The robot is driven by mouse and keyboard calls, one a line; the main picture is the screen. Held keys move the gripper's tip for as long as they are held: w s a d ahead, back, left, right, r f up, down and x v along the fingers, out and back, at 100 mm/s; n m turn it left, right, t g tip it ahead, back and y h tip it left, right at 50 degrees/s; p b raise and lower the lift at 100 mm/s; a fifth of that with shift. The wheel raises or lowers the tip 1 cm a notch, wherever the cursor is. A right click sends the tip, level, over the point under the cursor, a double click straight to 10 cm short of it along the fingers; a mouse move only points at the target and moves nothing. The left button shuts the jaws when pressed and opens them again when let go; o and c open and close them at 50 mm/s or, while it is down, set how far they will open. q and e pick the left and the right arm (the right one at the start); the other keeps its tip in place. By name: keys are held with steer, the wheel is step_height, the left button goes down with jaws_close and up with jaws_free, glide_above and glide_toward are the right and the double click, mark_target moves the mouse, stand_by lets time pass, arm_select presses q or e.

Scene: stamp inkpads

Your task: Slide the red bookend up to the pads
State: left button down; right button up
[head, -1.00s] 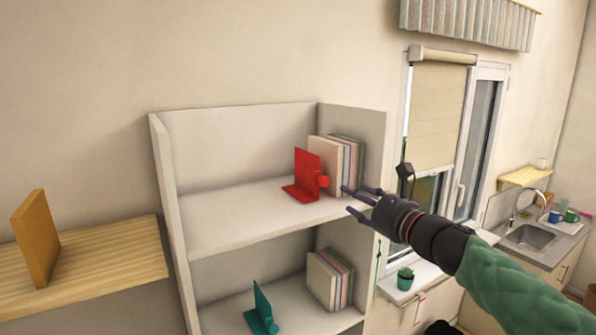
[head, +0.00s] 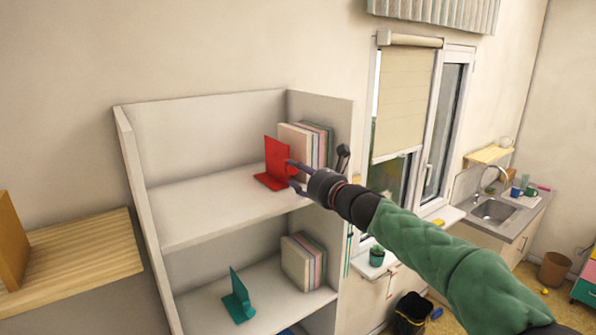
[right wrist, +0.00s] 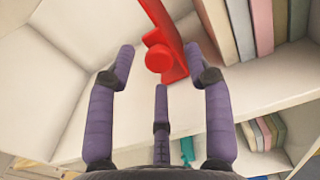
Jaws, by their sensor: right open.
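The red bookend (head: 277,158) stands upright on the upper shelf (head: 205,212), just left of a row of pads (head: 318,146) that leans on the shelf's right side. In the right wrist view the red bookend (right wrist: 166,50) shows its round knob between and beyond my fingers, with the pads (right wrist: 240,28) to its right. My right gripper (head: 291,178) is open in front of the bookend's knob. In the right wrist view its purple fingers (right wrist: 160,75) are spread and hold nothing. Whether a finger touches the knob cannot be told. My left gripper is not in view.
A teal bookend (head: 238,298) and more pads (head: 304,262) stand on the lower shelf. A wooden shelf (head: 80,258) with an orange-brown block (head: 10,240) is at the left. The upper shelf is bare left of the red bookend.

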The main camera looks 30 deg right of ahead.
steer(key=shift+w, duration=0.55)
jaws_close()
steer(key=d+p, duration=0.1)
steer(key=d, duration=0.2)
steer(key=shift+w+d, duration=0.1)
steer(key=shift+d, duration=0.55)
steer(key=shift+a, duration=0.1)
jaws_free()
